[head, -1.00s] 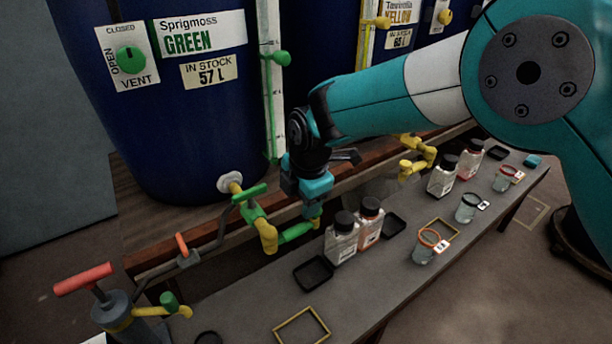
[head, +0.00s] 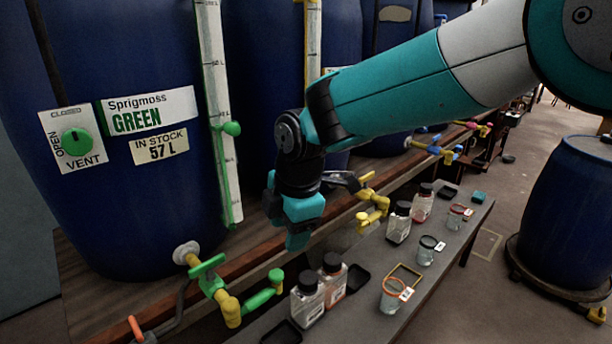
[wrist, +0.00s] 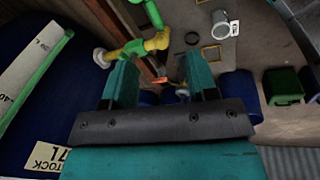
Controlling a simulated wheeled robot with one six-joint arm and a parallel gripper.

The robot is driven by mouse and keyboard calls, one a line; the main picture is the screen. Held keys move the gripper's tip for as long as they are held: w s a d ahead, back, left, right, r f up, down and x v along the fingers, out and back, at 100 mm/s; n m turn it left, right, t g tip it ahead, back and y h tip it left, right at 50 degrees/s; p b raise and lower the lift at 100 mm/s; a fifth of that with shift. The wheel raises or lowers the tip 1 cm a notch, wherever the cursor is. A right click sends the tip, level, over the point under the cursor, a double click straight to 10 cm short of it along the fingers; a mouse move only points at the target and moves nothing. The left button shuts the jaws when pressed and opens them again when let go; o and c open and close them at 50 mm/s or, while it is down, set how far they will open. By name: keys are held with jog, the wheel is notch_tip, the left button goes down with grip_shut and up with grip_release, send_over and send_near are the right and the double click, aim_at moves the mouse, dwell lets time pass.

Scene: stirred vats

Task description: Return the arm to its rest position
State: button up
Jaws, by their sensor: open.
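My arm reaches in from the upper right in the head view, with its wrist bent down in front of the blue vats. My gripper (head: 297,238) hangs above the back edge of the bench, to the right of the green-handled tap (head: 212,283). In the wrist view my gripper (wrist: 160,80) shows two teal fingers set well apart, with nothing held between them. The gripper is open and empty. The Sprigmoss Green vat (head: 110,205) stands to its left, apart from it.
Bottles with black lids (head: 308,300) and glass jars (head: 393,295) stand on the grey bench (head: 360,325). A yellow tap (head: 372,210) juts out right of my gripper. A blue barrel (head: 568,215) stands on the floor at right. Open floor lies between bench and barrel.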

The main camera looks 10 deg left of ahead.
jog(key=s+d+r+m+p, duration=0.35)
jog(key=d+r+m, duration=0.25)
jog(key=d+r, duration=0.45)
jog(key=s+d+r+m+y+p, duration=0.1)
jog(key=s+d+r+m+p, duration=0.1)
jog(key=s+d+m, duration=0.4)
jog(key=s+d+r+m+g+y+p, duration=0.1)
jog(key=s+d+m, duration=0.5)
jog(key=s, duration=0.6)
jog(key=shift+p+v, duration=0.7)
jog(key=shift+v, duration=0.35)
jog(key=shift+a+r, duration=0.1)
